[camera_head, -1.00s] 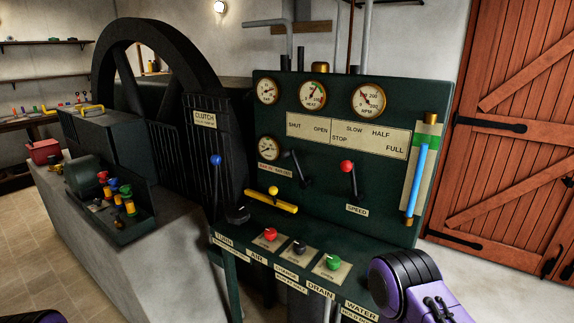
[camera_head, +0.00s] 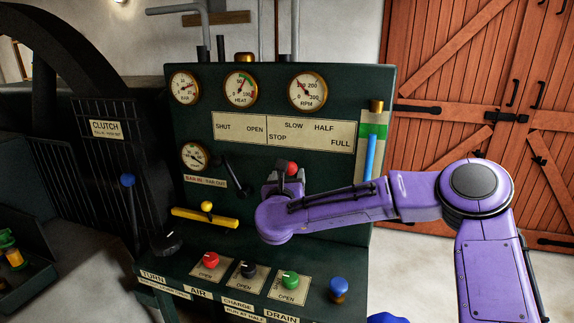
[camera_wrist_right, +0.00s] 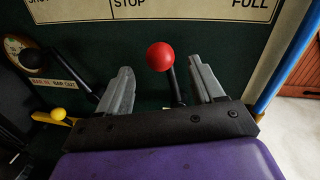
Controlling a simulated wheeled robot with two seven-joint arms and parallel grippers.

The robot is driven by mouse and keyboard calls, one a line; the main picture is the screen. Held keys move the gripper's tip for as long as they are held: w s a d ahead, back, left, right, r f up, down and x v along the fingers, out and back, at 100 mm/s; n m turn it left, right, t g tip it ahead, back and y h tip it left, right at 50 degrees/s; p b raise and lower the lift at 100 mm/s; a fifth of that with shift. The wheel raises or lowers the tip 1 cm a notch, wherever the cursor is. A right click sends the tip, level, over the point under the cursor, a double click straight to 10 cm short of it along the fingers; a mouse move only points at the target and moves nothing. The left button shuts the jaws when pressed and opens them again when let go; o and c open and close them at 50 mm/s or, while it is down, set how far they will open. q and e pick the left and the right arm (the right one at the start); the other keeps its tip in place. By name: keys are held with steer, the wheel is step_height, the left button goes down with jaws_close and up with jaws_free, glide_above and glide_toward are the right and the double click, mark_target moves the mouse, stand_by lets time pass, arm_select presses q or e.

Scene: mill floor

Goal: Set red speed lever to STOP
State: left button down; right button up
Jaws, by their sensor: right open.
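The red speed lever (camera_head: 292,169) has a red ball knob on a dark stem, and stands on the green panel below the plate with STOP, SLOW, HALF and FULL (camera_head: 311,134). In the right wrist view the red knob (camera_wrist_right: 161,57) and its stem stand between the two grey fingers of my right gripper (camera_wrist_right: 160,85). The fingers are spread apart, with gaps on both sides of the lever. In the head view my right gripper (camera_head: 283,181) is at the lever, and the arm hides the lever's lower part.
A black lever (camera_head: 231,173) stands left of the red one, with a yellow-handled bar (camera_head: 205,216) below it. Red (camera_head: 211,258), black (camera_head: 248,268), green (camera_head: 290,279) and blue (camera_head: 338,286) knobs line the lower ledge. A blue sight tube (camera_head: 370,157) is at the panel's right.

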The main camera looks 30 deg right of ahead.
mark_target(288, 172)
steer(key=p+x, duration=0.1)
steer(key=x, duration=0.5)
steer(key=shift+s+f+p, duration=0.1)
steer(key=shift+s+p, duration=0.05)
steer(key=shift+p, duration=0.15)
arm_select(q)
step_height(288, 172, up, 2)
steer(key=shift+w+r, duration=0.15)
steer(key=shift+r, duration=0.1)
arm_select(e)
steer(key=shift+w+d, duration=0.3)
steer(key=shift+w, duration=0.15)
